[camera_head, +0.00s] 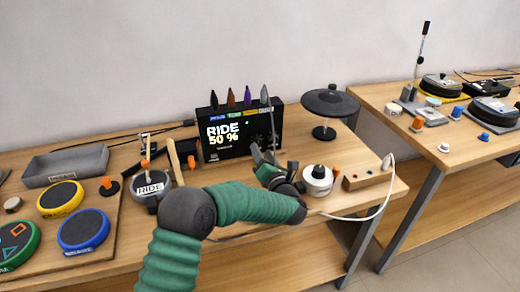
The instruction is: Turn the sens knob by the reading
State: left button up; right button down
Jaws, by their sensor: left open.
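A black drum module (237,150) stands upright on the wooden table. Its screen (223,135) reads "RIDE 50 %", with a row of coloured labels above it. Small dark controls sit on the right part of its face, partly behind my gripper. I cannot tell which one is the sens knob. A round pad labelled "RIDE" (151,188) stands left of the module. My left gripper (263,151) is in front of the module's lower right face, open. Whether it touches a control cannot be told. My right gripper is not in view.
Blue (83,230) and yellow (61,199) pads and a grey tray (66,165) lie at left. A dark cymbal (330,102) stands behind right. A white round piece (318,178) and a wooden block (367,178) with a white cable are near my gripper. A second table (453,140) stands right.

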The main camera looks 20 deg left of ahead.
aim_at(259, 144)
pick_arm(q)
jog(key=x, duration=0.3)
jog(key=shift+w+a, duration=0.15)
jog(key=shift+w, duration=0.1)
jog(key=shift+s, duration=0.1)
grip_shut()
